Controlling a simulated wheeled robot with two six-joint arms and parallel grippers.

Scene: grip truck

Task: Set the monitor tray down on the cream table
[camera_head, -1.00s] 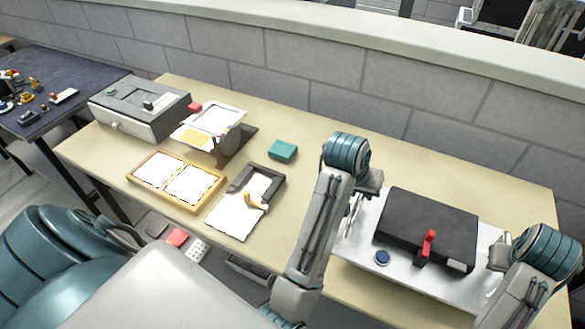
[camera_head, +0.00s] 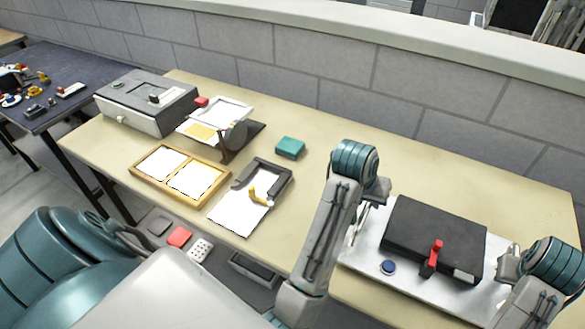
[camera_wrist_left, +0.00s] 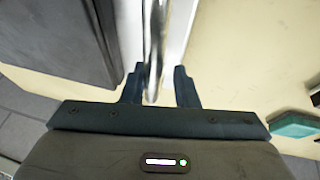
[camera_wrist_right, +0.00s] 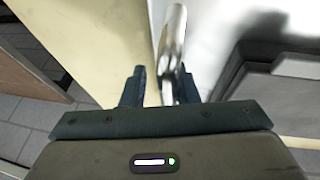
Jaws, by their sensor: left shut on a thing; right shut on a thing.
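The monitor tray (camera_head: 370,251) is a silvery white board at the right of the head view, over the cream table (camera_head: 350,115). It carries a black box with a red lever (camera_head: 434,254) and a blue round button (camera_head: 388,267). My left gripper (camera_wrist_left: 157,85) is shut on the tray's metal handle at its left end. My right gripper (camera_wrist_right: 172,88) is shut on the handle at the right end. The tray looks level. I cannot tell whether its underside touches the table.
A teal block (camera_head: 290,147), a clipboard (camera_head: 240,211), a wooden frame tray (camera_head: 148,185) and a grey printer-like box (camera_head: 140,105) stand on the left half of the table. A grey block wall (camera_head: 300,90) runs behind. Bare tabletop lies behind the tray.

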